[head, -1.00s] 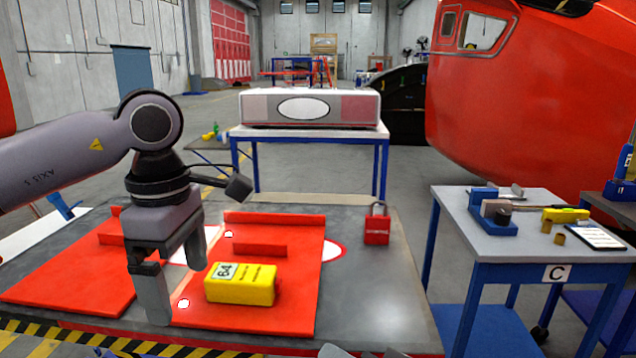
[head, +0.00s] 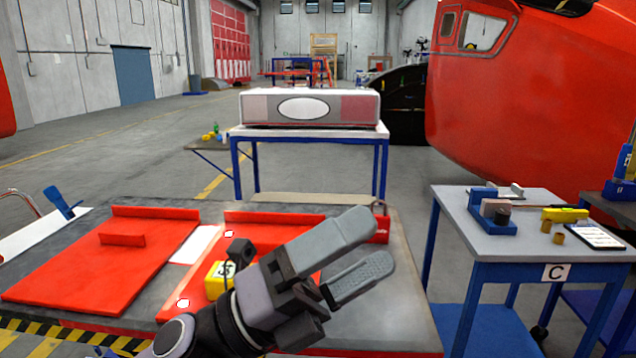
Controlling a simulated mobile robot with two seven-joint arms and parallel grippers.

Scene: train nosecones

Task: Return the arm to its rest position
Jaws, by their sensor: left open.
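My left gripper (head: 352,262) is in the lower middle of the head view, above the front of the grey table. Its two grey fingers point to the upper right, are apart, and hold nothing. The yellow box (head: 216,283) lies on the right red panel (head: 268,228), mostly hidden behind my gripper. My right gripper is not in view.
The left red panel (head: 95,275) lies on the grey table (head: 395,318). A red padlock (head: 382,226) stands partly hidden behind my fingertips. A workbench marked C (head: 460,215) with tools stands at the right. A white-topped table (head: 312,136) stands behind.

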